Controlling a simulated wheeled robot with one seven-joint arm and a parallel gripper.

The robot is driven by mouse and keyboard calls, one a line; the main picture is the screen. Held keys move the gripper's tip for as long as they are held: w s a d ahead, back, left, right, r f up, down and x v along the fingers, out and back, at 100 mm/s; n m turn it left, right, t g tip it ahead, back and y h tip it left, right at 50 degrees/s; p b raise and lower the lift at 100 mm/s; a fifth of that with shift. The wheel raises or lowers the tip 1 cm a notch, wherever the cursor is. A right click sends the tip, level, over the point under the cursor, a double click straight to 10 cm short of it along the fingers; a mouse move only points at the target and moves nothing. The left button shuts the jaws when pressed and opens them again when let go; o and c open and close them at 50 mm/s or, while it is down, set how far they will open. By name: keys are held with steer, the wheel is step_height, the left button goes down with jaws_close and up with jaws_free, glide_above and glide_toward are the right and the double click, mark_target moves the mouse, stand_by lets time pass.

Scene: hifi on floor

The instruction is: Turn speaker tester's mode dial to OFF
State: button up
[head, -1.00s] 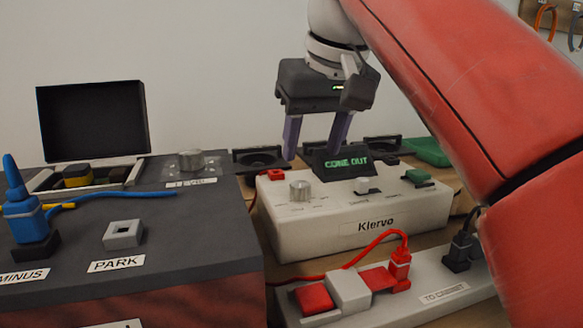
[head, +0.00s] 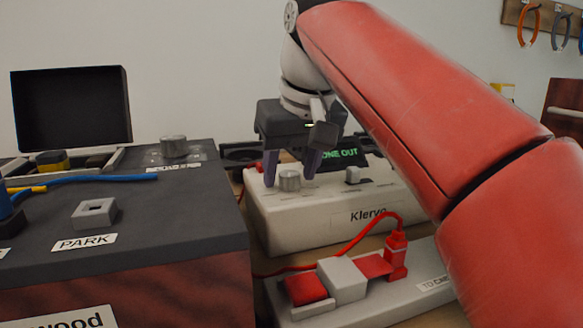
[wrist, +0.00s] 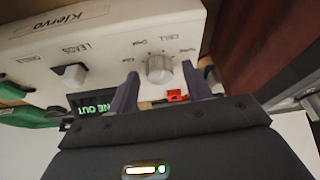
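The speaker tester is a white box marked Klervo (head: 330,222), right of the dark box. Its silver round dial (head: 290,180) stands on the top near the left end; it also shows in the wrist view (wrist: 160,68). My gripper (head: 290,183) is open, pointing down over the tester. Its purple fingers stand on either side of the dial. In the wrist view the fingers (wrist: 158,72) also flank it, with gaps visible; contact is not seen.
The tester's lit green display (head: 341,153) is partly hidden by my gripper. A grey switch (head: 353,175) stands right of the dial. A red plug (wrist: 177,96) is close behind the dial. A dark box with another silver knob (head: 174,146) stands left. A power strip (head: 345,310) lies in front.

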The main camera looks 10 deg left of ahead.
steer(key=c, duration=0.9)
steer(key=shift+r+n+p, duration=0.1)
steer(key=shift+n+p, duration=0.2)
steer(key=shift+p, duration=0.1)
steer(key=n+p, duration=0.1)
steer(key=n+g+y+p, duration=0.1)
steer(key=shift+d+r+n+p, duration=0.15)
steer(key=shift+n+p, duration=0.15)
steer(key=shift+p, duration=0.05)
steer(key=n+p, duration=0.1)
steer(key=n, duration=0.1)
steer(key=n+g+p, duration=0.1)
steer(key=p, duration=0.1)
steer(key=n+y+p, duration=0.1)
steer(key=n, duration=0.1)
steer(key=shift+w+n+g+p, duration=0.25)
steer(key=shift+n+g+p, duration=0.05)
steer(key=shift+g, duration=0.1)
steer(key=n+g+p, duration=0.2)
steer(key=n+p, duration=0.1)
steer(key=n, duration=0.2)
steer(key=shift+w+p, duration=0.2)
steer(key=shift+p, duration=0.2)
steer(key=shift+w+f+n+g+h+p, duration=0.1)
steer(key=shift+n+g+h+p, duration=0.2)
steer(key=shift+n, duration=0.7)
steer(key=shift+f+n+g+h+p, duration=0.1)
steer(key=shift+n+g+p, duration=0.3)
steer(key=shift+n, duration=0.6)
